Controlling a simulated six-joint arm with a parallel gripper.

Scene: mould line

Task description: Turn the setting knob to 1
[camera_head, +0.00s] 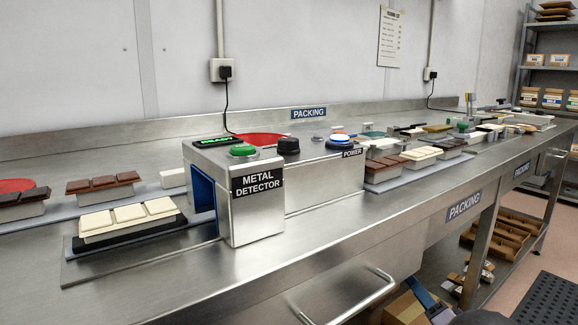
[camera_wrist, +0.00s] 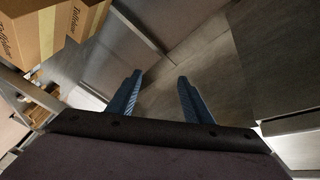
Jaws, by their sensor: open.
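The setting knob appears to be the black round knob (camera_head: 288,146) on top of the metal detector (camera_head: 250,215) in the head view. Its pointer and any numbers are too small to read. A green button (camera_head: 243,151) is to its left and a white, blue-ringed button (camera_head: 340,141) by the POWER label is to its right. My gripper (camera_wrist: 160,76) shows in the wrist view with two blue fingers apart and nothing between them. It is low, beside the bench front, well away from the knob. The knob is not in the wrist view.
A small green-lit display (camera_head: 212,142) sits behind the green button. A tray of cream bars (camera_head: 128,218) stands at the detector's left mouth. A drawer handle (camera_head: 345,300) juts from the bench front. Cartons (camera_wrist: 55,30) show at the wrist view's upper left.

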